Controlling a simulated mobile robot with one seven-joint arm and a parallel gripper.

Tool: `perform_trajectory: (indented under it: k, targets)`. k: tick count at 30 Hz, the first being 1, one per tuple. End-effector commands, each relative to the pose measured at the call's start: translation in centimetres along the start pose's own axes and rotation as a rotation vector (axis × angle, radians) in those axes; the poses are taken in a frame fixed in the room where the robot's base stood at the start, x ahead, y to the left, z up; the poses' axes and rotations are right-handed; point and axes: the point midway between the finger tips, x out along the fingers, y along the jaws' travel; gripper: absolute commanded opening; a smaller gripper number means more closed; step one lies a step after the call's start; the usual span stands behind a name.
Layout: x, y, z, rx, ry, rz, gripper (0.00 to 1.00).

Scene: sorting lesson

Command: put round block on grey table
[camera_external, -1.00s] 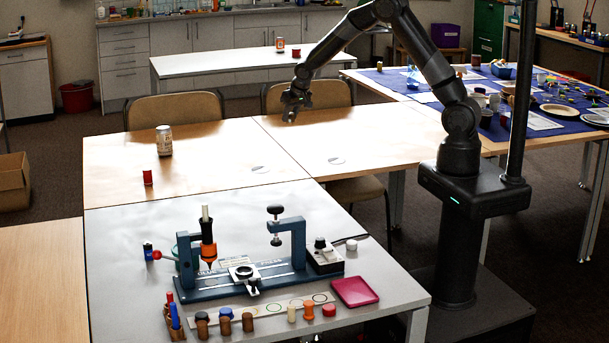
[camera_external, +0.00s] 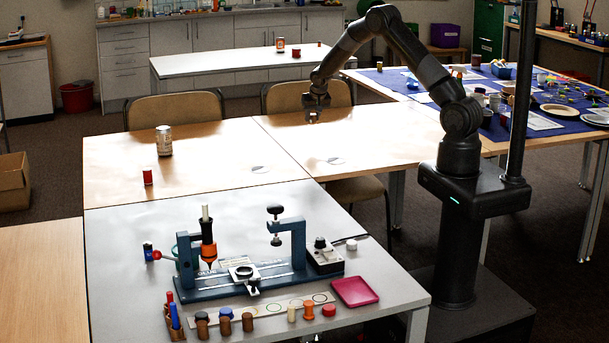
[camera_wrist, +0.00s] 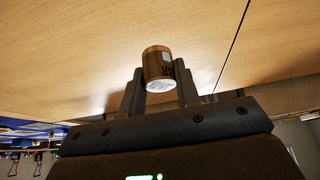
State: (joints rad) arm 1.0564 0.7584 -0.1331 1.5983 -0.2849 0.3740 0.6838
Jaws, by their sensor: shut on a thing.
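My gripper (camera_external: 316,106) is above the far part of the wooden tables. In the wrist view its two fingers (camera_wrist: 159,82) are shut on a brown cylinder (camera_wrist: 157,64) with dark print and a pale end face. This cylinder is too small to make out in the external view; I cannot tell whether it is the round block. The grey table (camera_external: 130,240) is at the front, well below and left of my gripper. Several round blocks stand near its front edge, among them an orange one (camera_external: 308,310) and a red one (camera_external: 329,310).
A blue press-like fixture (camera_external: 255,275) fills the middle of the grey table, with a pink tray (camera_external: 355,292) beside it. A can (camera_external: 164,141) and a small red cylinder (camera_external: 147,177) stand on the left wooden table (camera_external: 205,165). The grey table's back strip is clear.

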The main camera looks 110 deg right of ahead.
Motion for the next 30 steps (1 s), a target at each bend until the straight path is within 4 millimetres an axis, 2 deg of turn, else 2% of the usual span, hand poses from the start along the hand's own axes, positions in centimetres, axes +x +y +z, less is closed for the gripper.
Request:
perform_trajectory:
  k: [1,3,9,14,21,30]
  targets:
    - [0.8,-1.3,0.4,-0.004,-0.001,0.000,0.05]
    - [1.5,-2.7,0.7,-0.003,-0.001,0.000,0.05]
    - [2.8,-5.1,1.2,0.000,0.000,0.000,0.05]
    - [3.6,-5.3,1.6,0.000,-0.001,0.002,0.05]
    - [6.5,-5.3,3.1,0.000,-0.001,0.001,0.05]
    - [6.6,-5.3,3.1,0.001,0.000,0.000,0.05]
